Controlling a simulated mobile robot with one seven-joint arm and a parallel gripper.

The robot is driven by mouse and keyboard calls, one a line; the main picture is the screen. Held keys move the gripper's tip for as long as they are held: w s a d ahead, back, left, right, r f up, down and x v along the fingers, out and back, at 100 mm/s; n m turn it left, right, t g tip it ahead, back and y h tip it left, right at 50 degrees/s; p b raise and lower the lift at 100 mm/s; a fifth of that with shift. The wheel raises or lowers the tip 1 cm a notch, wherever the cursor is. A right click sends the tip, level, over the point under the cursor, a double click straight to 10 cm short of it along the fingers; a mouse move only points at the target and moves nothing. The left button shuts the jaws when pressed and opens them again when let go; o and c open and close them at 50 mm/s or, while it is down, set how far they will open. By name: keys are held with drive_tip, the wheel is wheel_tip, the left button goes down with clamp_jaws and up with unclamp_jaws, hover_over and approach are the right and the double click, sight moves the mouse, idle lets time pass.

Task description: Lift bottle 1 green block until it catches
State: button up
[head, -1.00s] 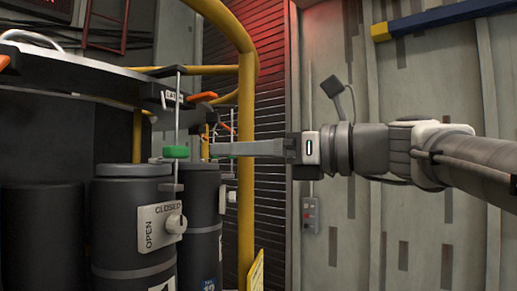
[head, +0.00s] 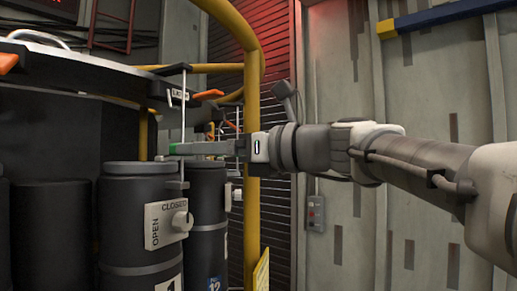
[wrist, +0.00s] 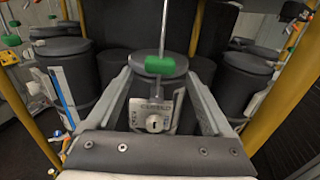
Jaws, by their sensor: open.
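The green block (wrist: 159,65) sits on a thin upright rod (wrist: 166,30) above the dark bottle 1 (head: 125,230). In the wrist view my gripper (wrist: 160,73) is open, with one finger on each side of the block near the fingertips. No clear grip on it shows. In the head view the fingers reach in level from the right, and only a sliver of the block (head: 172,149) shows past them. Bottle 1 carries a light panel (head: 166,225) marked OPEN and CLOSED with a knob beside it.
Another dark bottle (head: 207,215), labelled 12, stands just behind and right. A yellow post (head: 252,215) rises close behind my wrist. A black rim with a latch and orange handle (head: 208,94) lies above the fingers. More bottles flank both sides in the wrist view.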

drive_tip(key=shift+p+x, duration=0.35)
drive_tip(key=shift+x, duration=1.65)
drive_tip(key=shift+a, duration=0.1)
clamp_jaws()
